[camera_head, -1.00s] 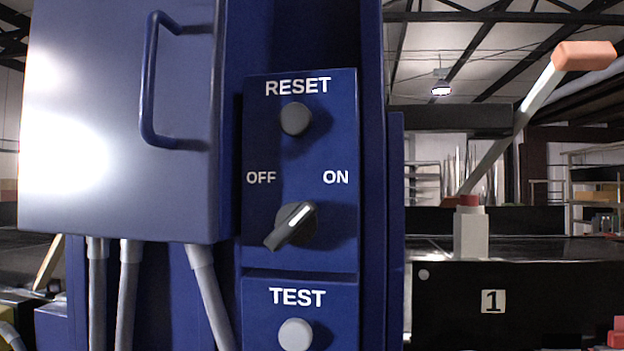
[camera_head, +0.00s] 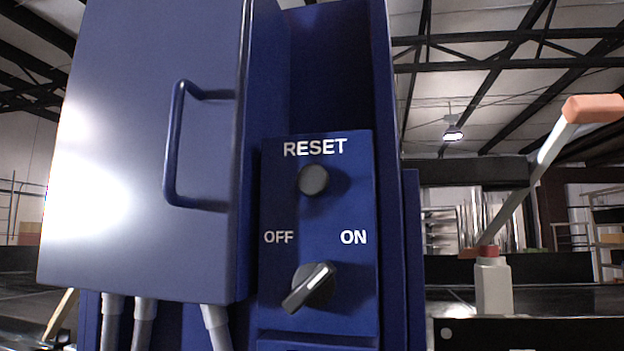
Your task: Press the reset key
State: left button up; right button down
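The reset key (camera_head: 313,180) is a round dark grey button under the white word RESET on the blue control panel (camera_head: 277,205). Nothing covers it. Below it is a black rotary switch (camera_head: 308,288) with a white line on its handle, between the labels OFF and ON. The lit end of the handle points to the upper right and its long end to the lower left. Neither of my grippers shows in the head view.
Left of the panel, an open-looking blue cabinet door (camera_head: 140,150) with a bar handle (camera_head: 175,145) stands out. Grey conduits (camera_head: 218,325) run below it. At right, a lever with an orange grip (camera_head: 592,108) rises above a white post with a red top (camera_head: 492,285).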

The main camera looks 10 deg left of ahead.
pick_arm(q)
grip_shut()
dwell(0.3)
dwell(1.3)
